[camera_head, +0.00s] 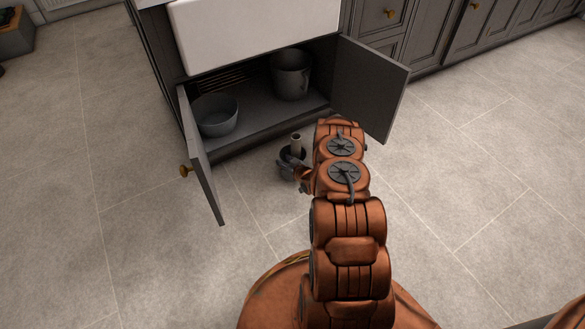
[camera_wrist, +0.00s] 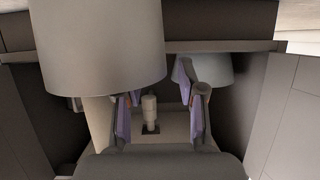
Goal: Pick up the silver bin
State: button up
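The silver bin (camera_head: 290,78) is a tall round container. It stands upright at the back right of the open cabinet under the white sink. My gripper (camera_head: 292,160) is low in front of the cabinet, nearer the camera than the bin and apart from it; my arm partly hides it. In the wrist view my gripper (camera_wrist: 160,117) has its two purple fingers spread, with a gap between them. A large grey cylinder (camera_wrist: 100,45) fills the upper left there; I cannot tell for sure whether it is the bin.
A wide blue-grey basin (camera_head: 217,117) stands left of the bin on the cabinet floor. The left door (camera_head: 205,165) and right door (camera_head: 370,85) stand open on both sides of my gripper. The white sink (camera_head: 255,30) overhangs the opening.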

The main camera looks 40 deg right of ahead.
jog(key=shift+x, duration=1.1)
grip_shut()
